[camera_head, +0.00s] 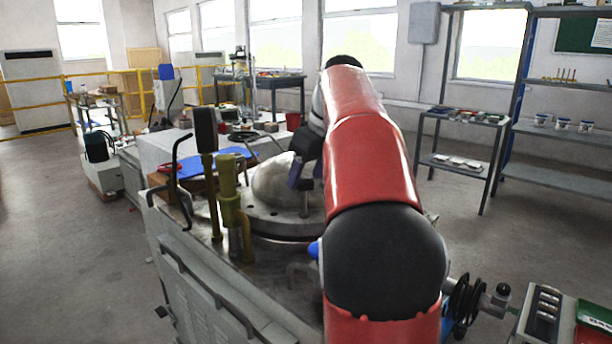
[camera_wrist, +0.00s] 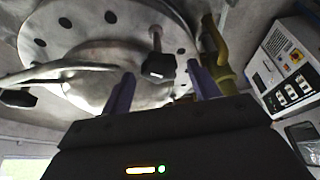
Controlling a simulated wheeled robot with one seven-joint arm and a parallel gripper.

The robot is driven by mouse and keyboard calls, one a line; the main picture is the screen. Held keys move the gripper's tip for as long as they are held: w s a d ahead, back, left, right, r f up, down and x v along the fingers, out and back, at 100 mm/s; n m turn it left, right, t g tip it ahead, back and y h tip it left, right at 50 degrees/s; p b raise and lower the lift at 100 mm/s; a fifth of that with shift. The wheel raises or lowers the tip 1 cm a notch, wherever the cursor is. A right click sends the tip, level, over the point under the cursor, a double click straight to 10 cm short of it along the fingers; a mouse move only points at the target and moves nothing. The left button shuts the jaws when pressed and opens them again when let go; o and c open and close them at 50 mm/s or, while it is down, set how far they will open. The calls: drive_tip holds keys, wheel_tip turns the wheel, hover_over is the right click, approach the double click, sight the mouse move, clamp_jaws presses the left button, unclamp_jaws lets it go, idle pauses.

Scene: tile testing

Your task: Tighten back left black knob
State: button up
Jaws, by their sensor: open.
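The machine's round metal flange (camera_head: 262,222) with a domed centre (camera_head: 275,182) lies left of my arm in the head view; it also shows in the wrist view (camera_wrist: 75,22). A black knob (camera_wrist: 158,68) on a short metal rod shows between the two purple fingers of my gripper (camera_wrist: 161,74). The fingers are apart, with gaps visible on both sides of the knob. A second black knob (camera_wrist: 18,98) ends a bent metal bar at the left. In the head view my gripper (camera_head: 300,178) is over the flange's far side, partly hidden by my red arm. I cannot tell which knob is back left.
Olive-yellow valve fittings (camera_head: 235,210) and a tall black-gripped lever (camera_head: 205,130) stand at the flange's left; the fittings also show beside the right finger (camera_wrist: 217,55). A control box (camera_wrist: 285,65) is at the wrist view's right.

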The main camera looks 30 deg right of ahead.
drive_tip(key=shift+w+f, duration=0.2)
drive_tip(key=shift+f, duration=0.25)
drive_tip(key=shift+c, duration=0.3)
drive_tip(key=c, duration=0.9)
drive_tip(key=shift+a, duration=0.1)
